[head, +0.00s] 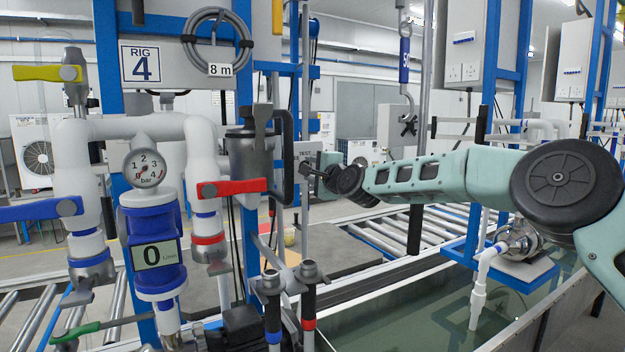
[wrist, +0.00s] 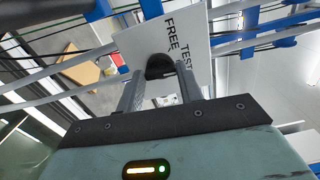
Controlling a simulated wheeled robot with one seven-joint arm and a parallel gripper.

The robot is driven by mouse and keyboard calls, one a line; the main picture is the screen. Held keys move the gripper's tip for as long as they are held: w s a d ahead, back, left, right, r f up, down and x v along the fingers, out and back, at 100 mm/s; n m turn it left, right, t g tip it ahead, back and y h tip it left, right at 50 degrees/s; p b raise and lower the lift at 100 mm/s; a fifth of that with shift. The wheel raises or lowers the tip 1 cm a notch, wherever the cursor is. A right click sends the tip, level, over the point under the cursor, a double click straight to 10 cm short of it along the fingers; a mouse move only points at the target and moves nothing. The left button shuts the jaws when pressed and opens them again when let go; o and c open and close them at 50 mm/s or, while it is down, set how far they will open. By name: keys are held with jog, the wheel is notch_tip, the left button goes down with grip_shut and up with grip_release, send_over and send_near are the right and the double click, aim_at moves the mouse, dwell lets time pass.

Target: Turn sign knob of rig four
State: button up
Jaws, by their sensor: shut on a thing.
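The sign plate (wrist: 205,40) is white with the words TEST and FREE, and it shows tilted in the wrist view. A black rounded sign knob (wrist: 160,63) sits at the plate's edge nearest me. My gripper (wrist: 159,76) is shut on this knob, one grey finger on each side. The knob is hard to make out there. The RIG 4 label (head: 142,64) hangs at upper left.
A red-handled valve (head: 234,187), a blue lever (head: 42,210) and a dial gauge (head: 145,168) are on the white pipework at left. A grey filter housing (head: 250,155) with a black handle is close to my gripper. A water trough (head: 400,313) lies below my arm.

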jog(key=shift+s+a+f+n+b, duration=0.1)
jog(key=shift+a+f+n+b, duration=0.15)
jog(key=shift+n, duration=0.25)
jog(key=o, duration=1)
jog(key=shift+d+r, duration=0.15)
jog(key=shift+d, duration=0.1)
jog(key=shift+b+v, duration=3.5)
jog(key=shift+v, duration=5.15)
